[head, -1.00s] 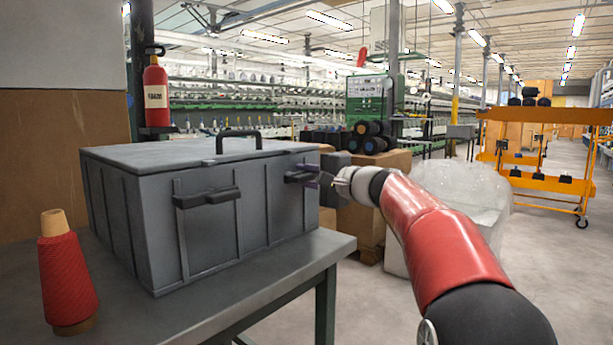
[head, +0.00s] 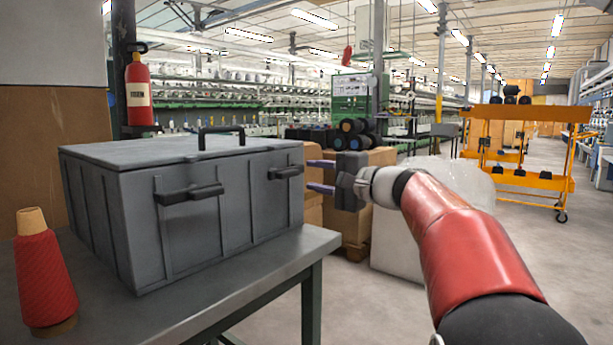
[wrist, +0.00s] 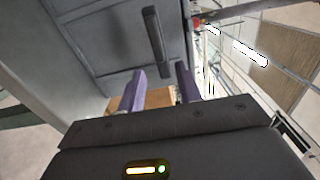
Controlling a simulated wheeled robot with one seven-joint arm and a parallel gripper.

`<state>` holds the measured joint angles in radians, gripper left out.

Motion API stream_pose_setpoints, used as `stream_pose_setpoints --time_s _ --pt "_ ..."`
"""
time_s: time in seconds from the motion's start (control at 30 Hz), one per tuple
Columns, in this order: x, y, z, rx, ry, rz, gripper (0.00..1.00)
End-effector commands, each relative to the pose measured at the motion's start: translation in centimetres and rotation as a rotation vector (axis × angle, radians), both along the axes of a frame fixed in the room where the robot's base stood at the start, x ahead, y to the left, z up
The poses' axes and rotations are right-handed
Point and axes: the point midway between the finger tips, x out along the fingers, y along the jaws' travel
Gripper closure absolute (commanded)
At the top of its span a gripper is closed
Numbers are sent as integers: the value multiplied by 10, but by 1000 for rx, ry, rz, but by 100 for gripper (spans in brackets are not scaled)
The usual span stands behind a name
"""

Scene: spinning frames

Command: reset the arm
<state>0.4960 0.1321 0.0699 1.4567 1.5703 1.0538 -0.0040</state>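My gripper (head: 321,176) is open and empty in the head view, just right of the grey box's right latch handle (head: 286,172), with a gap between them. Its two purple fingers also show spread apart in the wrist view (wrist: 160,92), with nothing between them. The grey box (head: 228,215) stands closed on the table, with a black handle (head: 221,139) on its lid and another front latch handle (head: 189,194). In the wrist view the box wall (wrist: 112,45) and a dark handle (wrist: 154,40) lie beyond the fingers.
A red yarn cone (head: 46,278) stands at the left on the grey table (head: 225,290). Cartons (head: 375,158) and a wrapped white bundle (head: 465,185) are behind my arm. An orange cart (head: 525,150) stands at the far right, with open floor before it.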

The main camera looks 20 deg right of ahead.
Motion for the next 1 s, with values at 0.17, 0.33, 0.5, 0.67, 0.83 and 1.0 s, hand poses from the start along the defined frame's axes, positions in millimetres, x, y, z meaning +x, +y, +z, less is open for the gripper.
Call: stream_pose_setpoints --time_s 0.17,0.33,0.5,0.67,0.83,1.0 --pt "-2 -2 0 1 1 0 65" --pt "-2 -1 0 1 1 0 65" --pt "-6 6 0 -21 12 7 65" --pt "-47 54 -18 -220 111 56 65" --pt "-144 103 -70 -625 262 149 65" --pt "-248 103 -126 -1053 342 251 65"
